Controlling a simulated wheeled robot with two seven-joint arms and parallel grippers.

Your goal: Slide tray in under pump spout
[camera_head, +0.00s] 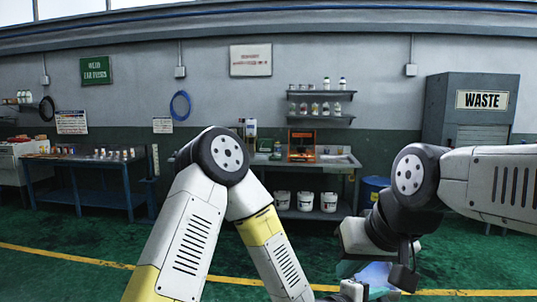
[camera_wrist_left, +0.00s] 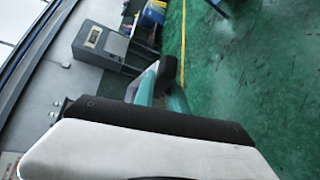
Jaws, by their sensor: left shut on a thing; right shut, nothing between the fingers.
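A pale blue, teal-edged piece (camera_head: 372,274), apparently the tray, shows partly at the bottom right of the head view. My arms hide much of it. A teal part, apparently of the same tray (camera_wrist_left: 152,88), shows in the left wrist view behind a broad black and white body. My left gripper (camera_head: 354,290) is at the bottom edge beside the pale blue piece and shut on it; its fingertips are not clear. My right gripper (camera_head: 400,277) is shut and empty near the piece, mostly hidden by its own wrist. I cannot make out a pump spout.
A workbench (camera_head: 340,160) with an orange-framed device (camera_head: 302,145) stands at the back wall, white buckets (camera_head: 305,201) below it. A blue table (camera_head: 85,165) is at left, a grey waste cabinet (camera_head: 470,115) at right. The green floor (camera_head: 60,240) between is open, crossed by a yellow line.

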